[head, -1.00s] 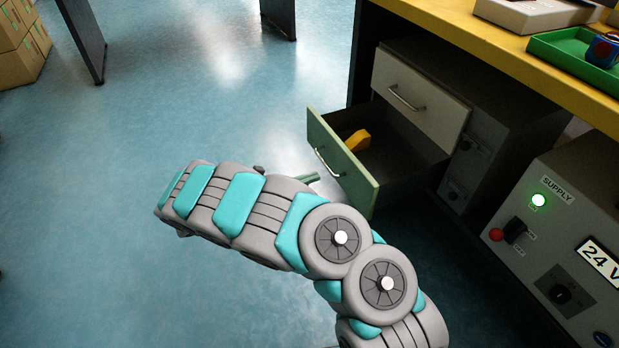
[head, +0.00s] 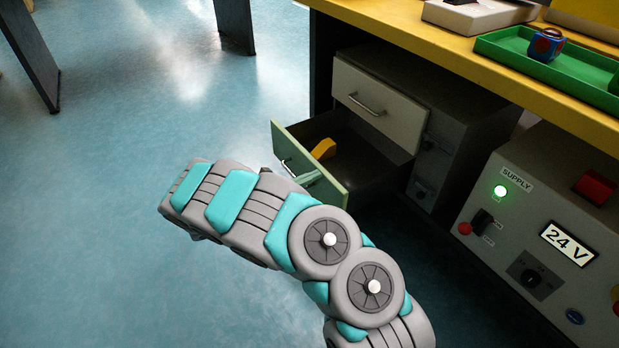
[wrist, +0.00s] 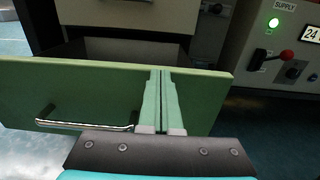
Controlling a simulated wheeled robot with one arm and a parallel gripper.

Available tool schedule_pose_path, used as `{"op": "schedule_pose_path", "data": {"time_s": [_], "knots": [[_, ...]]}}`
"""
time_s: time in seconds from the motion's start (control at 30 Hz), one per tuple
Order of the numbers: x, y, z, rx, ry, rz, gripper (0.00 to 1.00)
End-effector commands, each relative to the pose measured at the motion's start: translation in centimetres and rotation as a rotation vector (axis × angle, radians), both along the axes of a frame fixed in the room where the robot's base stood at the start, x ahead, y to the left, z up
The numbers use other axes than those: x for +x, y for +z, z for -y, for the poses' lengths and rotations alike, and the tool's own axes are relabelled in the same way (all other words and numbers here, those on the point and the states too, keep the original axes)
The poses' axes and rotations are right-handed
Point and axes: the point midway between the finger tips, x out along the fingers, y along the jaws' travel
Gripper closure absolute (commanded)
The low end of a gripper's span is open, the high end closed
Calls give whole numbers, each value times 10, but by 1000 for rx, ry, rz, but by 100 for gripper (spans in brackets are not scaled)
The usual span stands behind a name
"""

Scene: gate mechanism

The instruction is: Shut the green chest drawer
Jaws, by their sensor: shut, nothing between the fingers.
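The green chest drawer (head: 327,182) stands pulled out at the bottom of the grey chest under the workbench. In the wrist view its green front (wrist: 75,85) spans most of the picture, with a metal handle (wrist: 85,124) at the left. A yellow object (head: 322,149) lies inside the drawer. My gripper (head: 308,178) is shut and empty, in front of the drawer front to the right of the handle. In the wrist view my gripper's closed fingers (wrist: 160,72) lie over the front's upper part; whether they touch it I cannot tell. My arm hides part of the floor below.
The white upper drawer (head: 378,106) is shut. A grey supply box (head: 540,235) with a lit green lamp and a lever stands to the right. The yellow bench top (head: 400,20) overhangs the chest and carries a green tray (head: 490,44).

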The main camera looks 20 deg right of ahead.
Motion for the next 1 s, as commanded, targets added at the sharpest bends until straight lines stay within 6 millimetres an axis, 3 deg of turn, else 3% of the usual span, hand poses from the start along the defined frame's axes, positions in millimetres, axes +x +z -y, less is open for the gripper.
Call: {"op": "schedule_pose_path", "data": {"time_s": [0.17, 0.37, 0.57, 1.0], "knots": [[1, 0, 2, 0, 0, 0, 100], [6, -1, 20, -1, -3, 0, 100], [18, -2, 62, -2, -7, 1, 100], [55, -3, 176, 0, -5, 2, 100]]}}
